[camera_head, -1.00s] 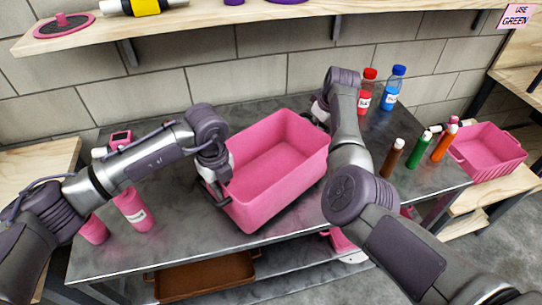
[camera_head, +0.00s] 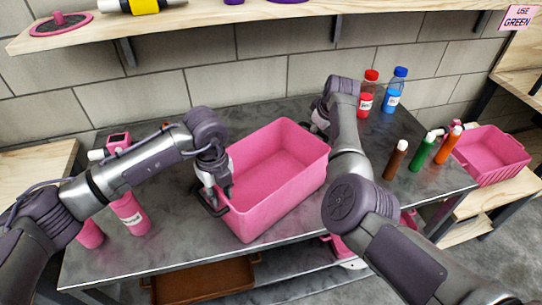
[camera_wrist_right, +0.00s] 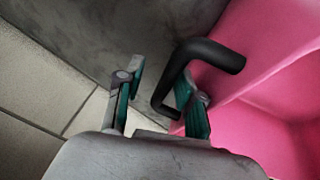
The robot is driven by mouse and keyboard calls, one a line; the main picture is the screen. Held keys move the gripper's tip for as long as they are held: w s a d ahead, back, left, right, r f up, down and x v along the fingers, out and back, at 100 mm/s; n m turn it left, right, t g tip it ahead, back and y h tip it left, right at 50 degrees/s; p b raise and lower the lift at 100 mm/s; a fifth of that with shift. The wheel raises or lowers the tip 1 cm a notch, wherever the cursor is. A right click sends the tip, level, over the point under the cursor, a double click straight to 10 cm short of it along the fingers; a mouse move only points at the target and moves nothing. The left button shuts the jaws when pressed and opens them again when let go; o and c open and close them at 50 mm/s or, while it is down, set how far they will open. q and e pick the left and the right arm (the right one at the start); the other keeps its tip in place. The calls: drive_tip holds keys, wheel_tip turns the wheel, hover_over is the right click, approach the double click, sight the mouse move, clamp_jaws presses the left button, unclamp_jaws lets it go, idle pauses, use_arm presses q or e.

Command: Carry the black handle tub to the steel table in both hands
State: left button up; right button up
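The black handle tub is a pink, empty, open box (camera_head: 285,200) with black handles. It appears to rest on the steel table (camera_head: 180,235), roughly upright. My left gripper (camera_head: 217,192) is at the tub's left end, its fingers apart, just above the left black handle (camera_head: 211,206). My right gripper (camera_head: 320,122) is at the tub's far right end, partly hidden behind my right arm. In the right wrist view, my right gripper (camera_wrist_right: 160,100) is open, with the right black handle (camera_wrist_right: 172,80) between its fingers, close to the right finger.
Red (camera_head: 367,92) and blue (camera_head: 395,90) bottles stand at the back right. Brown (camera_head: 396,160), green (camera_head: 422,151) and orange (camera_head: 447,146) bottles stand near the right edge. Pink containers (camera_head: 130,214) stand at the left. Another pink tub (camera_head: 490,155) is beyond the table's right end.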

drive_tip(key=shift+r, duration=0.1)
use_arm(q)
wheel_tip(320, 180, up, 11)
use_arm(e)
drive_tip(key=v, duration=1.2)
